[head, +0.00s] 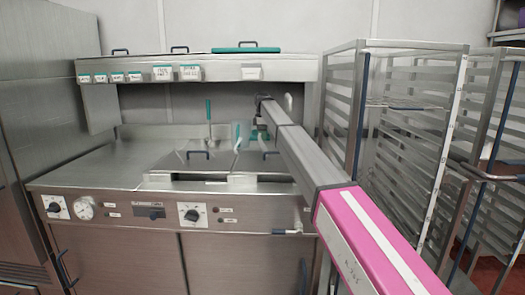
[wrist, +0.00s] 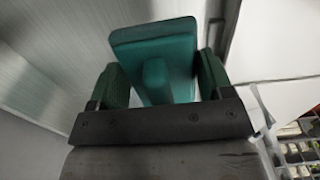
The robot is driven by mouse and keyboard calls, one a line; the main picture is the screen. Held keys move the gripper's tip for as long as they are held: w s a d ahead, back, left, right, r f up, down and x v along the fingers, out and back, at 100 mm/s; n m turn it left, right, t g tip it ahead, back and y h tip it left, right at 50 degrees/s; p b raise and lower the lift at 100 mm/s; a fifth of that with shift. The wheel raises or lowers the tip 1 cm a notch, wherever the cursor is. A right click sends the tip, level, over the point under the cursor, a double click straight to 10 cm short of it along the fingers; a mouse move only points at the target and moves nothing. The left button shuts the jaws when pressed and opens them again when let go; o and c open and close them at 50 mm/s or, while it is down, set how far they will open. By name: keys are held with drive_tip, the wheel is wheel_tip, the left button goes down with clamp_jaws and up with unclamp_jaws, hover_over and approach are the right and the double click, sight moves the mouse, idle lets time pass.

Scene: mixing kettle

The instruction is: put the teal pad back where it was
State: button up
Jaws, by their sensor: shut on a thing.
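The teal pad (wrist: 155,45) fills the top middle of the wrist view, a flat block with a rounded grip that points back toward me. My gripper (wrist: 160,88) is shut on this grip, with a dark green finger on each side. In the head view my gripper (head: 255,133) is at the end of the arm, above the right part of the kettle counter and below the shelf. The teal pad shows there as a small patch (head: 240,132) beside the gripper. The gap between pad and counter is too small to judge.
A steel shelf (head: 215,72) with small labelled tags runs above the counter; a flat teal piece (head: 246,50) lies on top. A teal-handled tool (head: 208,110) stands upright behind the lids (head: 190,163). The counter's left side (head: 95,165) is clear.

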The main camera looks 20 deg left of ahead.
wheel_tip(320, 180, down, 7)
drive_tip(key=shift+f, duration=0.2)
drive_tip(key=shift+f, duration=0.15)
drive_tip(key=o, duration=0.9)
wheel_tip(320, 180, up, 11)
drive_tip(key=shift+f, duration=0.1)
drive_tip(key=shift+r, duration=0.75)
drive_tip(key=shift+s, duration=0.1)
